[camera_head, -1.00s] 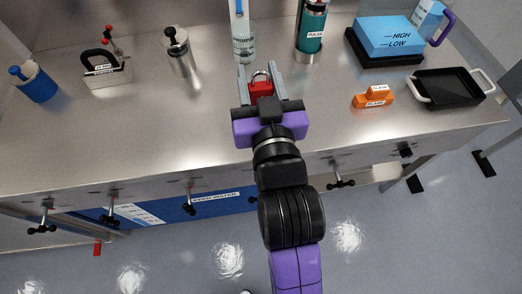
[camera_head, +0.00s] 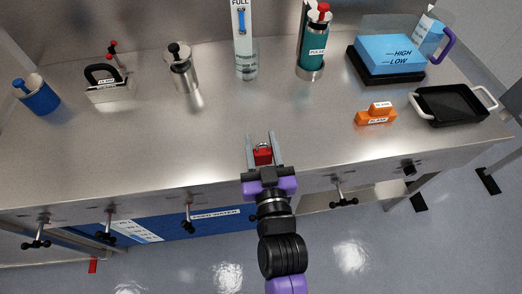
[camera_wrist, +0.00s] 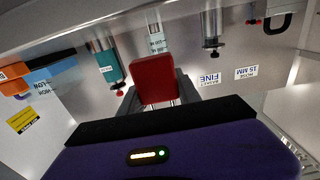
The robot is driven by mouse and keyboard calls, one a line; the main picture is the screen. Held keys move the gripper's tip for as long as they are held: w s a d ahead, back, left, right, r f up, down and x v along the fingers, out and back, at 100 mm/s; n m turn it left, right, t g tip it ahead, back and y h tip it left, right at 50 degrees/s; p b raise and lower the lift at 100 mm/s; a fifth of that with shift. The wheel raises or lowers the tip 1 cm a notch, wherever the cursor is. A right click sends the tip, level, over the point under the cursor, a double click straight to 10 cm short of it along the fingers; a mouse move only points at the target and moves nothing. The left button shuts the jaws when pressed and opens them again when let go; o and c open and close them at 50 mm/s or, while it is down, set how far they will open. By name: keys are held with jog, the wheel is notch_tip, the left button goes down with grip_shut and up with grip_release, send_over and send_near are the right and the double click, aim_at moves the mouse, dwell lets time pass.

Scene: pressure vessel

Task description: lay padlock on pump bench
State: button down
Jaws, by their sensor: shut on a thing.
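The red padlock (camera_head: 263,156) with a silver shackle is between the fingers of my gripper (camera_head: 264,150), which is shut on it. The padlock also shows in the wrist view (camera_wrist: 155,80), its red body facing the camera. In the head view my gripper is over the front part of the steel bench (camera_head: 140,150), near its front edge. Whether the padlock touches the bench top or hangs just above it, I cannot tell.
Along the back stand a clear cylinder (camera_head: 246,65), a green pump (camera_head: 312,45) and a steel cylinder (camera_head: 183,72). The middle front is clear.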

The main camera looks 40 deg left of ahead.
aim_at(263, 164)
jog(key=shift+f+b, duration=0.55)
jog(key=shift+f, duration=1.15)
jog(key=shift+f, duration=0.2)
jog(key=c, duration=0.9)
grip_release()
jog(key=shift+o, duration=0.2)
jog(key=shift+b+v, duration=1.25)
jog(key=shift+v, duration=2.7)
jog(key=shift+r, duration=0.1)
